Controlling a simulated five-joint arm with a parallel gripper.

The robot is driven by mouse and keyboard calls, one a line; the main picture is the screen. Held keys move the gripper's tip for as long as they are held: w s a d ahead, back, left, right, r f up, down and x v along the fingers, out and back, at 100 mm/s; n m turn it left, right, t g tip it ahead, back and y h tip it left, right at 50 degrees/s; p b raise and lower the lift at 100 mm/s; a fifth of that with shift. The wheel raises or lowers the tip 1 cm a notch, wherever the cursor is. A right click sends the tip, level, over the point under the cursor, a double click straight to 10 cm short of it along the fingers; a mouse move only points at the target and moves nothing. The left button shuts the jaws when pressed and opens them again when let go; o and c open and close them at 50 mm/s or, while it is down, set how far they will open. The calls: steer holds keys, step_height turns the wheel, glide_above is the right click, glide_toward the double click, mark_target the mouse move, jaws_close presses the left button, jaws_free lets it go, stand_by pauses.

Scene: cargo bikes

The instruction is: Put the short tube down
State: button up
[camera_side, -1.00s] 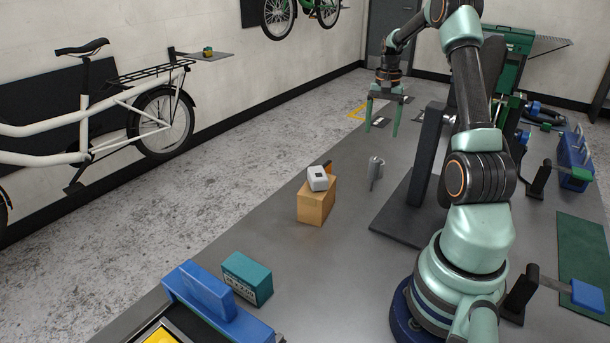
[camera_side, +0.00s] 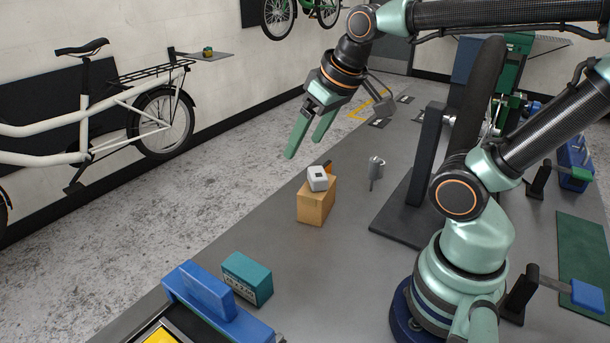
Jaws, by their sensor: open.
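A small grey metal cylinder (camera_side: 376,168), which may be the short tube, stands about upright on the dark grey bench (camera_side: 330,265). It is right of a cardboard-coloured box (camera_side: 316,203). Its lower part looks narrower; its exact shape is too small to tell. My gripper (camera_side: 305,147) is open, with its two green fingers spread and nothing between them. It is tilted, pointing down and left, in the air up and left of the box in the picture. It is clear of the cylinder.
A white device (camera_side: 317,179) sits on the box. A teal box (camera_side: 247,278) and a blue block (camera_side: 200,290) are at the front left. A dark upright stand (camera_side: 425,160) is right of the cylinder. A white cargo bike (camera_side: 110,130) stands by the wall.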

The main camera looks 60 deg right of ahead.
steer(key=shift+s+a+f+n, duration=0.2)
steer(key=shift+s+a+n, duration=0.3)
steer(key=shift+a, duration=0.35)
steer(key=c, duration=0.4)
steer(key=shift+w+d+f, duration=0.1)
steer(key=shift+d, duration=0.15)
steer(key=c, duration=0.5)
steer(key=shift+w+d+f+m, duration=0.15)
steer(key=shift+w+d+m, duration=0.25)
steer(key=shift+d, duration=0.3)
jaws_close()
steer(key=m+g+h, duration=0.3)
steer(key=m, duration=0.7)
glide_above(378, 181)
steer(key=s+a, duration=0.2)
steer(key=a, duration=0.1)
step_height(378, 181, down, 14)
steer(key=shift+s+a+x, duration=0.1)
steer(key=shift+a+x, duration=0.05)
steer(key=shift+x, duration=2.4)
steer(key=shift+s+a+x, duration=0.1)
steer(key=shift+a+x, duration=0.05)
steer(key=shift+x, duration=2.35)
